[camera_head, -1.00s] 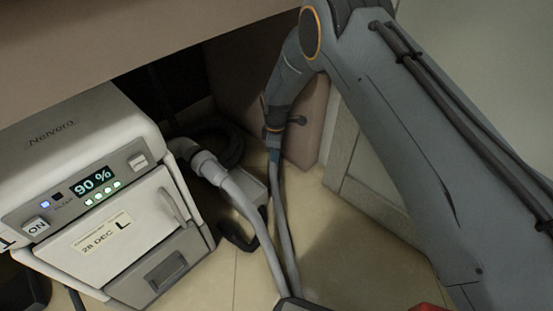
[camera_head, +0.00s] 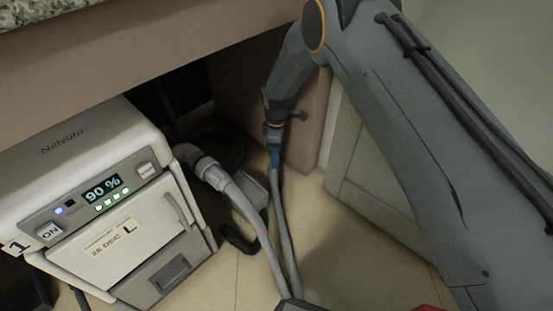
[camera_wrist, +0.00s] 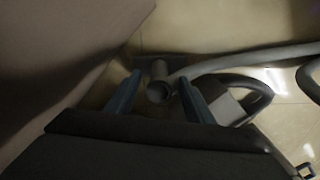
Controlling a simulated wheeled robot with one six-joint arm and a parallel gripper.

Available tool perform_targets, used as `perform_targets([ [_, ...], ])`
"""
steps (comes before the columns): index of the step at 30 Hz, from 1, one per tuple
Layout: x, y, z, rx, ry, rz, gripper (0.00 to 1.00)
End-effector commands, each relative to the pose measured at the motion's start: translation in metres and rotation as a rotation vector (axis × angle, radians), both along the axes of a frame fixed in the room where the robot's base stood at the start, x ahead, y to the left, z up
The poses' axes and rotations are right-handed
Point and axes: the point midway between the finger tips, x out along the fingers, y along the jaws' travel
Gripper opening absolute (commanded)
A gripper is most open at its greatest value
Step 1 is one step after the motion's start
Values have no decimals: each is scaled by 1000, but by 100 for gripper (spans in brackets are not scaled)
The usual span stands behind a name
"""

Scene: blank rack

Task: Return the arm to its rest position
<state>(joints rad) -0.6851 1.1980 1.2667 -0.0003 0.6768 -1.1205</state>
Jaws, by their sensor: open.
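My arm (camera_head: 400,130) comes in from the right of the head view and bends down under the counter edge. My gripper (camera_head: 274,160) hangs at its end, pointing down, in front of a brown panel. In the wrist view my gripper (camera_wrist: 158,92) shows two blue fingers spread apart. A pale hose end (camera_wrist: 158,85) shows between and beyond the fingers, nearer the floor. I cannot tell how far below the fingertips it is. Nothing appears held.
A white Nelvoro unit (camera_head: 100,200) showing 90 % stands at left, with a grey hose (camera_head: 235,195) running from its side. A counter (camera_head: 150,60) overhangs above. A brown panel (camera_head: 312,150) and cabinet door (camera_head: 370,180) stand close to my arm. Tiled floor (camera_head: 340,260) lies below.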

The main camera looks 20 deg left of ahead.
Motion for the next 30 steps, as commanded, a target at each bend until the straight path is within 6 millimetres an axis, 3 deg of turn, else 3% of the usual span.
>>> perform_targets([
  [1, -1, 0, 12, 0, -1, 0, 48],
  [6, 0, 0, 31, 0, 0, 0, 48],
  [23, -1, -2, 34, 2, -1, -9, 48],
  [26, -4, -8, 45, 14, -2, -56, 48],
  [30, -13, -28, 76, 50, -10, -202, 48],
])
